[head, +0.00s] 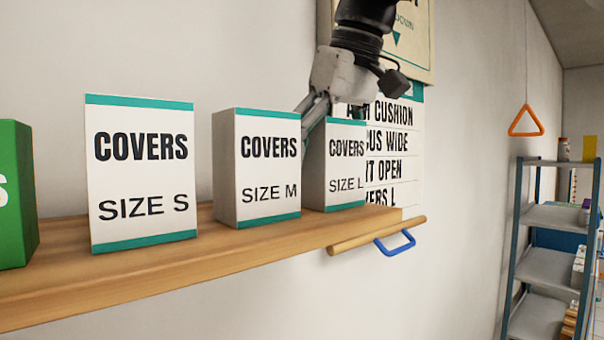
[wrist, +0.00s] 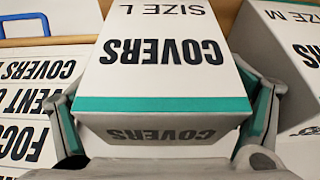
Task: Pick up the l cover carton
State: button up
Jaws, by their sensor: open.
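The size L covers carton (head: 343,168), white with teal bands, stands upright at the right end of the wooden shelf in the head view. In the wrist view the same carton (wrist: 165,65) fills the middle, seen upside down. My gripper (head: 318,112) is at the carton's top, coming from above and behind. In the wrist view my open gripper (wrist: 165,110) has one finger on each side of the carton. I cannot tell whether the fingers touch it. The carton still stands on the shelf.
The size M carton (head: 266,168) stands close on the left, near one finger. The size S carton (head: 142,175) and a green box (head: 14,195) stand further left on the shelf (head: 180,265). A wall sign (head: 395,160) is behind. A blue handle (head: 396,246) hangs near the shelf end.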

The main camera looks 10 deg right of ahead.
jog(key=shift+s, duration=0.1)
jog(key=c, duration=1.1)
jog(key=shift+r, duration=0.15)
